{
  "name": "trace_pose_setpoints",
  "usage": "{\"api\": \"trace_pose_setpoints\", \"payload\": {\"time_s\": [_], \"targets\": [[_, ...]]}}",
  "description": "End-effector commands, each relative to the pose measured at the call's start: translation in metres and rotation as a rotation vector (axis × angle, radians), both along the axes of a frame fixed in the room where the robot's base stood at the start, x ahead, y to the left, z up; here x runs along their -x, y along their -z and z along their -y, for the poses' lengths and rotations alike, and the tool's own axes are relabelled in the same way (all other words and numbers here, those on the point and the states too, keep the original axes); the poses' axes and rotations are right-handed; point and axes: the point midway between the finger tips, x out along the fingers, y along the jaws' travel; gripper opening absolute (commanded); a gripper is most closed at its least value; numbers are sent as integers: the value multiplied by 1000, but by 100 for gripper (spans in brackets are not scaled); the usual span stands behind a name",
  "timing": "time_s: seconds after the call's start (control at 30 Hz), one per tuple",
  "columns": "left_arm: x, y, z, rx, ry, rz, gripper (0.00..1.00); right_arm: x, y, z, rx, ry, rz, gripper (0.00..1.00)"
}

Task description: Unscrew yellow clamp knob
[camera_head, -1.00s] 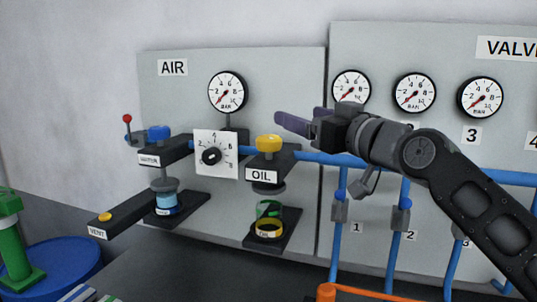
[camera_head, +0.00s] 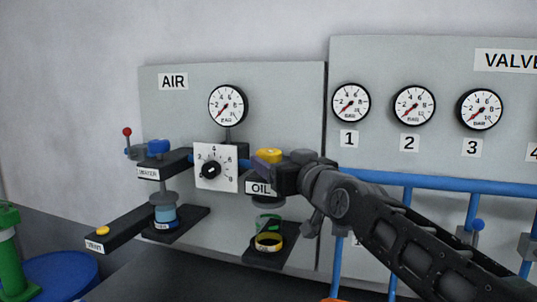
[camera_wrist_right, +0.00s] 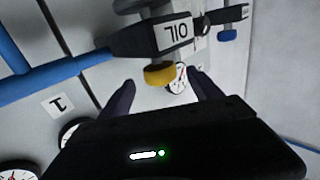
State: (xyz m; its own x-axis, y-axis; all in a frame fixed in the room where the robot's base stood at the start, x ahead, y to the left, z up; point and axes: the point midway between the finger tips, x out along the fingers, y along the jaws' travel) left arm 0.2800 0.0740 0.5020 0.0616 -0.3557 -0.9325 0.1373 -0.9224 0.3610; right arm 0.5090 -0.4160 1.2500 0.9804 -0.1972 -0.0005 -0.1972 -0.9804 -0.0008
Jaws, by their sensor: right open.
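The yellow clamp knob (camera_head: 269,155) sits on top of the black OIL clamp block (camera_head: 262,188). In the right wrist view the knob (camera_wrist_right: 160,75) shows between the two spread fingers, with the OIL block (camera_wrist_right: 160,38) beyond it. My right gripper (camera_head: 268,166) is open and is at the knob, coming from the right in the head view. Its fingers partly cover the knob and the block. I cannot tell whether the fingers touch the knob. My left gripper is not in view.
A blue-knobbed WATER clamp (camera_head: 158,147) stands to the left. A white dial plate (camera_head: 216,168) is close beside the OIL block. A blue pipe (camera_head: 440,183) runs along the panel behind my right arm. A yellow-ringed OIL cup (camera_head: 269,242) sits below.

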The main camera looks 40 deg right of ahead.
Motion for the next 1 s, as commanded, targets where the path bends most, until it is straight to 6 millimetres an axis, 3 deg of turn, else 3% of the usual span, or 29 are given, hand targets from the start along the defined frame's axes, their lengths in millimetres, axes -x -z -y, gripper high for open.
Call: {"api": "trace_pose_setpoints", "payload": {"time_s": [0.3, 0.67, 1.0], "targets": [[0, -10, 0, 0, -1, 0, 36, -45, -1, 8, 1, -1, -1, 74], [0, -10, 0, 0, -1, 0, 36, -50, 0, 10, 1, 1, 0, 74], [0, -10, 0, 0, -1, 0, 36, -50, 0, 10, 1, 1, 0, 46]]}}
